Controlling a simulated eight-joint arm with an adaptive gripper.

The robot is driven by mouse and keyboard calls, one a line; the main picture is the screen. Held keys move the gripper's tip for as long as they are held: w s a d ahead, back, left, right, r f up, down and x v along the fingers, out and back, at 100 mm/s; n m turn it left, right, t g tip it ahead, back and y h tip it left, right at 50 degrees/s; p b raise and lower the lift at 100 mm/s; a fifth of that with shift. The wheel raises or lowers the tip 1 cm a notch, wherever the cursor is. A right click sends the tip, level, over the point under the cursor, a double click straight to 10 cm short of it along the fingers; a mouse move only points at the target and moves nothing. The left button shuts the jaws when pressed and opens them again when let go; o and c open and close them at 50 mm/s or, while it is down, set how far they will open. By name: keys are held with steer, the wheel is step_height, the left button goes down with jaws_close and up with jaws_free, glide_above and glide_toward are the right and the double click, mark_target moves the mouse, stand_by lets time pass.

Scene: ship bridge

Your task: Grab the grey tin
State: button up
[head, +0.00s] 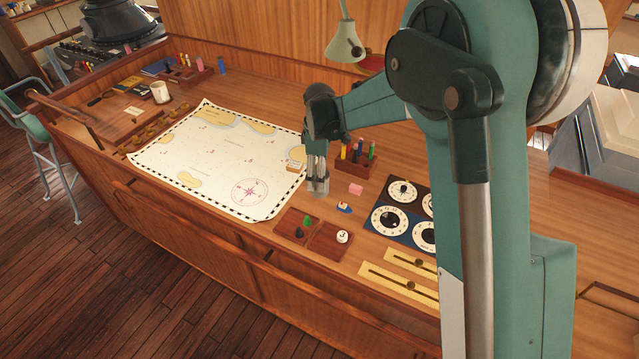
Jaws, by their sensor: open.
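My gripper (317,168) points down over the desk, just right of the chart's right edge. Its jaws are open. A small grey upright shape, which looks like the grey tin (318,186), stands on the desk right at the fingertips. The fingers cover its upper part and look to be around or just in front of it. I cannot tell whether they touch it.
A chart (215,160) covers the desk to the left. A pen holder (356,163), a pink block (355,188) and a small blue-and-white item (344,208) are close by on the right. Two shallow wooden trays (330,252) lie in front. A lamp (345,42) hangs behind.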

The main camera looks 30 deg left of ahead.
steer(key=shift+f, duration=1.65)
steer(key=c, duration=1.1)
steer(key=shift+r, duration=0.1)
steer(key=shift+c, duration=0.2)
steer(key=shift+r, duration=4.95)
